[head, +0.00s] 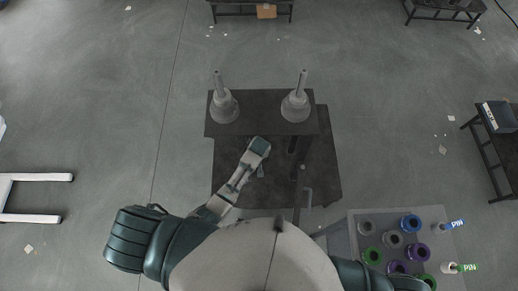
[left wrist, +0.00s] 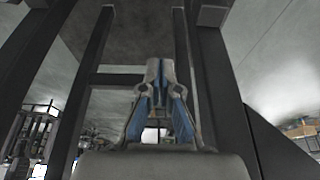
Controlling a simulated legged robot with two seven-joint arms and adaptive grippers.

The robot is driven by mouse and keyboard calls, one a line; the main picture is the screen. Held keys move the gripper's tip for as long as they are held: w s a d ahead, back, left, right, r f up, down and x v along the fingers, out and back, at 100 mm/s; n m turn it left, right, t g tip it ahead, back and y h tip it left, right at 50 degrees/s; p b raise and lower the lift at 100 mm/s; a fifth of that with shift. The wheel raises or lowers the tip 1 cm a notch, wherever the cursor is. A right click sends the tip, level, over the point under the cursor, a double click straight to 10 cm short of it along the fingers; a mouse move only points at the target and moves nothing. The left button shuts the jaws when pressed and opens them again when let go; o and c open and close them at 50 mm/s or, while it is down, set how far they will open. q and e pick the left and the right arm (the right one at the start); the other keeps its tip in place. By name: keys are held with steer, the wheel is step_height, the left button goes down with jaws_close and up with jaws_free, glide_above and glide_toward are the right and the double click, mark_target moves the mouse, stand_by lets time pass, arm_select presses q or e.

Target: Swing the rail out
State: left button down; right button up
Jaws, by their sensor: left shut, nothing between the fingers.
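In the head view, a dark stand (head: 262,105) carries two grey cone-shaped pieces (head: 223,105) with upright pins on its top. A narrow dark bar (head: 297,178) runs from the stand's right part toward me; I cannot tell whether it is the rail. My left arm reaches over the stand's lower plate (head: 322,150), its end close to the front edge of the top. In the left wrist view, my left gripper (left wrist: 158,68) is shut and empty, with blue-padded fingers, between dark upright posts (left wrist: 88,90) and by a dark crossbar (left wrist: 118,79). My right gripper is out of view.
A grey tray (head: 357,250) with coloured rings and PIN-labelled pieces (head: 450,225) is at the lower right. A dark bench (head: 490,140) stands at the right edge. A white frame (head: 35,177) lies at the left.

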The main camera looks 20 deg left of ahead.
arm_select(q)
steer(key=p+v, duration=0.1)
steer(key=v, duration=0.8)
steer(key=shift+s+r, duration=0.15)
steer(key=shift+r, duration=0.1)
steer(key=s+a+f+m, duration=0.1)
steer(key=s+f, duration=0.3)
steer(key=f, duration=0.4)
steer(key=s+a+f+m+g, duration=0.1)
steer(key=s+f, duration=0.3)
steer(key=f, duration=0.5)
steer(key=s+a+f+m, duration=0.1)
steer(key=s+f, duration=0.3)
steer(key=f, duration=0.4)
steer(key=s+a+f+m, duration=0.1)
steer(key=s+a+f, duration=0.2)
steer(key=s, duration=0.6)
steer(key=s+a+f+g, duration=0.1)
steer(key=s+a+f, duration=0.2)
steer(key=s+f, duration=0.3)
steer(key=s+a+f+m+h, duration=0.1)
steer(key=s+a+f, duration=0.2)
steer(key=s, duration=1.1)
step_height(320, 180, down, 3)
steer(key=shift+r+m+g, duration=0.15)
steer(key=shift+m+g, duration=0.15)
steer(key=shift+a, duration=0.1)
